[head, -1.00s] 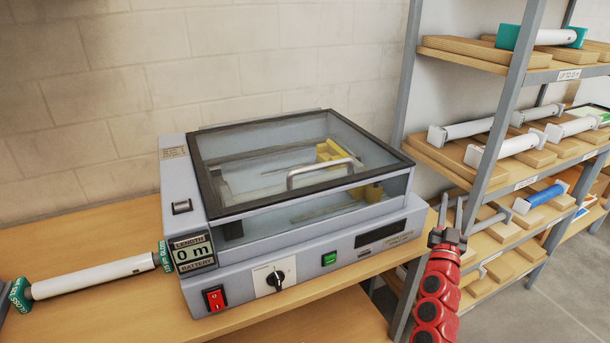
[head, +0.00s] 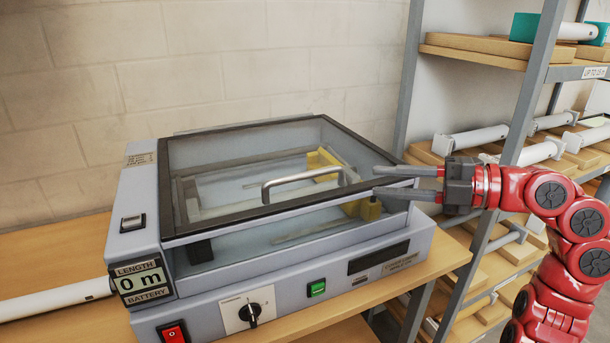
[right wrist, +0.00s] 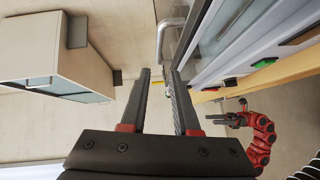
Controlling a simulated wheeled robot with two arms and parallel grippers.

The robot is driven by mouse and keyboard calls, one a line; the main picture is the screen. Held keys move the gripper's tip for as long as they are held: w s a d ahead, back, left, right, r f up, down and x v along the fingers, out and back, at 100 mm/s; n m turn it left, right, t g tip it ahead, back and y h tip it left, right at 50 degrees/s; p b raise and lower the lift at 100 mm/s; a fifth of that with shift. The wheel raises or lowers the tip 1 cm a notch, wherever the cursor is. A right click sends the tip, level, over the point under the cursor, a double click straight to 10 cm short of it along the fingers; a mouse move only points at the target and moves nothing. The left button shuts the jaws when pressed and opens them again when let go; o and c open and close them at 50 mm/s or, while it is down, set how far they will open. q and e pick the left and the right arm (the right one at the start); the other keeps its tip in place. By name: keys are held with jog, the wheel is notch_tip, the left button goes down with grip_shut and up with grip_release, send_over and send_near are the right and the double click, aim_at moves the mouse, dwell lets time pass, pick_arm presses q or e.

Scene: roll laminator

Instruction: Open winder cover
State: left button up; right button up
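The winder cover (head: 225,138) is a clear lid with a black frame on the grey laminator (head: 300,272). It lies shut. Its silver bar handle (head: 298,178) stands on the front part of the lid; the handle also shows in the right wrist view (right wrist: 162,38), ahead of the fingertips. My right gripper (head: 376,182) is open and empty, fingers pointing left, just right of the handle and apart from it. Its fingers (right wrist: 161,75) show open in the right wrist view. A red arm with a small dark gripper (right wrist: 236,119), apparently my left, shows there too; its opening is unclear.
The laminator stands on a wooden table (head: 50,250) against a block wall. A white roll (head: 55,302) lies left of it. A metal shelf post (head: 520,110) and wooden shelves with several rolls stand close behind my right arm. The air above the lid is free.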

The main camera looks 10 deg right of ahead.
aim_at(310, 177)
jog(key=p+x, duration=0.2)
jog(key=x, duration=1.3)
jog(key=shift+w+d+p, duration=0.1)
jog(key=shift+p, duration=0.2)
jog(key=shift+c, duration=0.2)
grip_shut()
dwell(0.4)
